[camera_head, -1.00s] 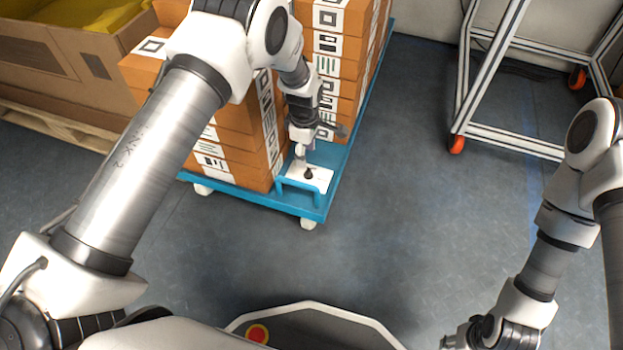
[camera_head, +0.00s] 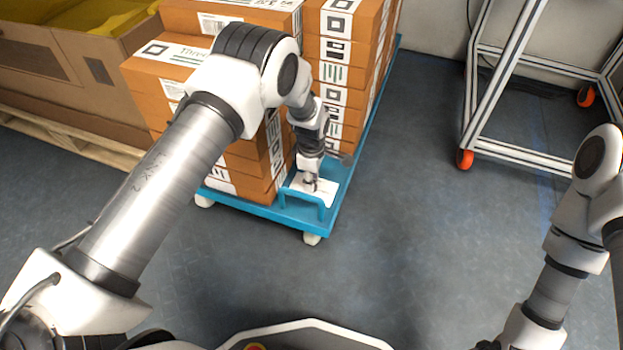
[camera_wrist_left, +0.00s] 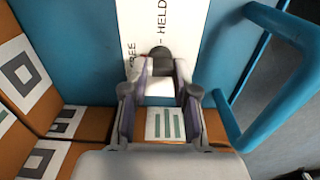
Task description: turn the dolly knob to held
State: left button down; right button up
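The dolly knob (camera_wrist_left: 160,56) is small and dark, on a white plate (camera_wrist_left: 190,25) lettered FREE and HELD. The plate (camera_head: 327,190) lies on the front corner of the blue dolly (camera_head: 270,212). My left gripper (camera_wrist_left: 161,70) is over the plate with one finger on each side of the knob. The fingers stand apart; whether they touch the knob is unclear. In the head view my left gripper (camera_head: 310,184) points down at the plate and hides the knob. My right gripper (camera_head: 488,345) barely shows at the bottom edge.
Stacked brown boxes (camera_head: 345,75) with printed labels stand on the dolly close to my left gripper. A blue handle (camera_wrist_left: 285,85) rises beside the plate. A large carton (camera_head: 70,75) is at left and a wheeled metal frame (camera_head: 520,155) at right. The floor between is clear.

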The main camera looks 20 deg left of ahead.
dwell(0.3)
pick_arm(q)
jog(key=m+p, duration=0.2)
jog(key=shift+r+m+p, duration=0.15)
jog(key=shift+m+p, duration=0.25)
jog(key=m+p, duration=0.2)
jog(key=m, duration=0.2)
jog(key=shift+w, duration=0.15)
jog(key=m+p, duration=0.2)
jog(key=m, duration=0.3)
jog(key=shift+d+m, duration=0.15)
jog(key=shift+m, duration=0.25)
jog(key=m, duration=0.2)
jog(key=m+p, duration=0.1)
jog(key=m, duration=0.2)
jog(key=shift+w+f, duration=0.1)
jog(key=shift+f, duration=0.1)
jog(key=shift+d+m, duration=0.1)
jog(key=shift+m, duration=0.2)
jog(key=c, duration=0.9)
grip_release()
